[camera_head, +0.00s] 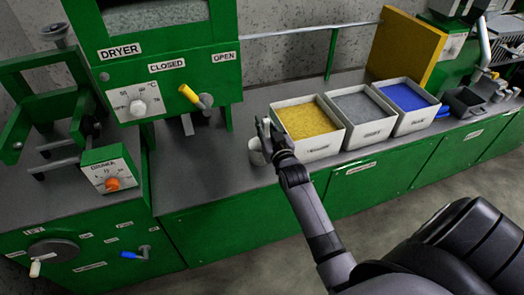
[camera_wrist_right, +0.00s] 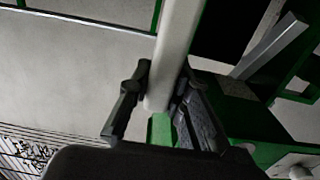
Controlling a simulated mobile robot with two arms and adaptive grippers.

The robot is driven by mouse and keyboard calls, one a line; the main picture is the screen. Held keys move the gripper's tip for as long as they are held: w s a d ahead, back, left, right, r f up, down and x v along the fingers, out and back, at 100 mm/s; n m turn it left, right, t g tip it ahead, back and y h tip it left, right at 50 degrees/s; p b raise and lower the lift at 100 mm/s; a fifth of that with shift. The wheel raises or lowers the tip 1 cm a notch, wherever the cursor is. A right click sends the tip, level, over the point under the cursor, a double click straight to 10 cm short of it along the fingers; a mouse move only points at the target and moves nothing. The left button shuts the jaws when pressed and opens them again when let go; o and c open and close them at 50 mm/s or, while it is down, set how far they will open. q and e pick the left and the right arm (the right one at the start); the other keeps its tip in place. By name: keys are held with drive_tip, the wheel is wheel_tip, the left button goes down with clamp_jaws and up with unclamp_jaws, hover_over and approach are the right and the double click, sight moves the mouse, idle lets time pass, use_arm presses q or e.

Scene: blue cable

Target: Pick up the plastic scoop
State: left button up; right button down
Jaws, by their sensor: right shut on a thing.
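My right gripper (camera_head: 268,136) is at the left side of the bin of yellow granules (camera_head: 310,118). In the right wrist view, its two fingers (camera_wrist_right: 160,105) are closed on either side of a long pale grey-white piece (camera_wrist_right: 180,45), which looks like the plastic scoop's handle. In the head view, a small whitish part (camera_head: 256,151) shows just below the gripper, beside the bin; most of the scoop is hidden or too small to make out. I cannot tell whether it touches the counter. My left gripper is not in view.
Bins of grey granules (camera_head: 361,115) and blue granules (camera_head: 405,100) stand to the right along the grey counter (camera_head: 190,172). A green dryer (camera_head: 155,65) with a yellow-handled lever stands at left. A yellow panel (camera_head: 405,48) rises behind the bins. The counter left of my gripper is clear.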

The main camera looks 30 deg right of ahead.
drive_tip(key=shift+r, duration=0.15)
wheel_tip(320, 180, up, 20)
drive_tip(key=p, duration=0.1)
idle(0.5)
drive_tip(key=shift+a+f, duration=0.1)
drive_tip(key=shift+f, duration=0.1)
idle(0.4)
